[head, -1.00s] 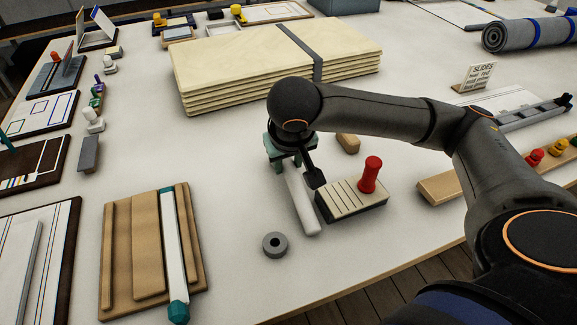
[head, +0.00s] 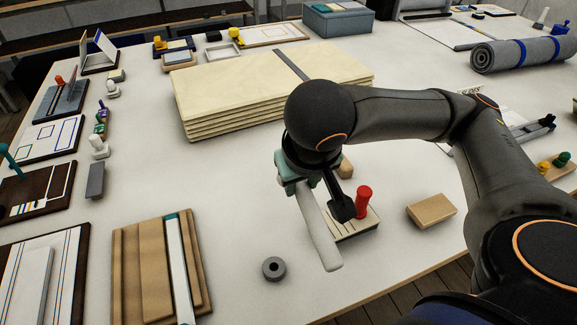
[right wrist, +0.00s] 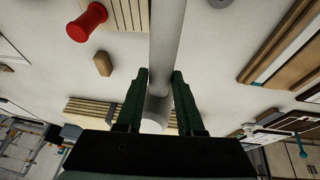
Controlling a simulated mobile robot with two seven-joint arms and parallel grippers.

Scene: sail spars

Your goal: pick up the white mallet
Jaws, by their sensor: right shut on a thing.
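The white mallet (head: 320,236) is a long, pale, rounded bar in the head view. My right gripper (head: 299,184), with green fingers, is shut on its far end. The mallet slants from the fingers toward the front edge and seems raised off the table, overlapping the slotted block from this angle. In the right wrist view the mallet (right wrist: 168,35) runs between the two green fingers (right wrist: 159,76), and its pale round end shows close to the palm. My forearm and wrist hide part of the table behind. My left gripper is not in view.
A slotted block (head: 357,226) with a red peg (head: 363,203) stands just right of the mallet. A grey ring (head: 274,268) lies to its left. A stack of pale boards (head: 265,85) is behind. A tan block (head: 431,210) is to the right. Open table lies left of the gripper.

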